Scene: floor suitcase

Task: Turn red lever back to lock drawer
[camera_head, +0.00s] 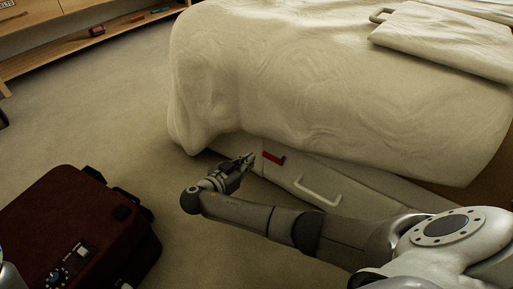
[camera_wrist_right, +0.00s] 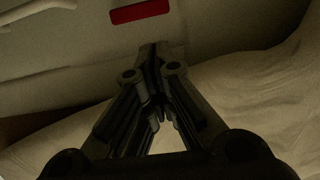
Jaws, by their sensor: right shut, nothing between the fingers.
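The red lever (camera_head: 273,157) is on the upper front of the bed drawer (camera_head: 290,172), left of the drawer's white handle (camera_head: 318,192). It looks near level in the head view. In the right wrist view the red lever (camera_wrist_right: 139,12) shows at the top edge as a short red bar. My right gripper (camera_head: 249,160) is just left of the lever in the head view, shut and empty. In the right wrist view the shut fingertips (camera_wrist_right: 160,50) are below the lever, with a gap between them. My left gripper does not show.
A dark red suitcase (camera_head: 75,225) lies on the carpet at lower left. The bed cover (camera_head: 300,80) hangs low above the drawer and beside my right gripper. A wooden shelf unit (camera_head: 60,50) stands at upper left. Open carpet (camera_head: 110,110) lies between them.

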